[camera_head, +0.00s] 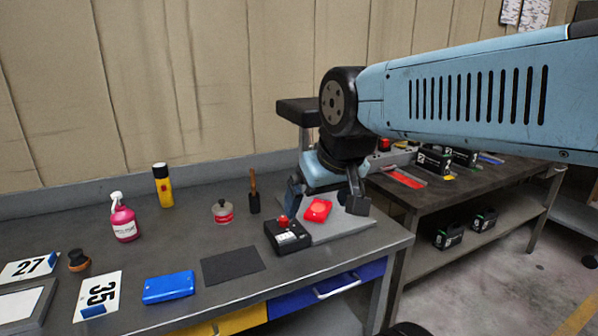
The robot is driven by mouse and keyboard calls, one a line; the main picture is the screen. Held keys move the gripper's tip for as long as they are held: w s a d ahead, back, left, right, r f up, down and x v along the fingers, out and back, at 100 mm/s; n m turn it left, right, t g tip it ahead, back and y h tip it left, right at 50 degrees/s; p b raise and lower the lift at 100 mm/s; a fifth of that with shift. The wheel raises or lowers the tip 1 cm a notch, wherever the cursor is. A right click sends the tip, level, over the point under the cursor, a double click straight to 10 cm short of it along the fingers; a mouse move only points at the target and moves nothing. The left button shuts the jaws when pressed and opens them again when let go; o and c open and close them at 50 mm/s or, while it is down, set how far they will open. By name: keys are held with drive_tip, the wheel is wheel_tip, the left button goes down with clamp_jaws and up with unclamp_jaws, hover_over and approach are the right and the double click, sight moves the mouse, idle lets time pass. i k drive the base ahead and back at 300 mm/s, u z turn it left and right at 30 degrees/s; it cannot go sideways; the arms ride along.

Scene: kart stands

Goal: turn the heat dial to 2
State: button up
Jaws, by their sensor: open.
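My gripper (327,202) is above the right part of the bench, pointing down, with its dark fingers apart. A red object (318,210) on a sloping grey plate (338,226) shows between and below the fingers. I cannot tell whether the fingers touch it. A black box (288,238) with a red knob (283,221) on top and a pale face panel stands just left of the plate. No dial numbers are readable, and I cannot tell which part is the heat dial. My arm and gripper hide part of the plate's back.
A brush-like tool (254,195), a red-and-grey pot (223,212), a pink spray bottle (124,220) and a yellow can (162,186) stand to the left. A dark mat (232,266) and a blue case (168,287) lie in front. A second bench (425,205) is behind right.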

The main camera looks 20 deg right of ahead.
sight(283, 222)
drive_tip(key=z, duration=0.95)
drive_tip(key=k, duration=1)
drive_tip(key=u, duration=0.95)
drive_tip(key=i, duration=1.05)
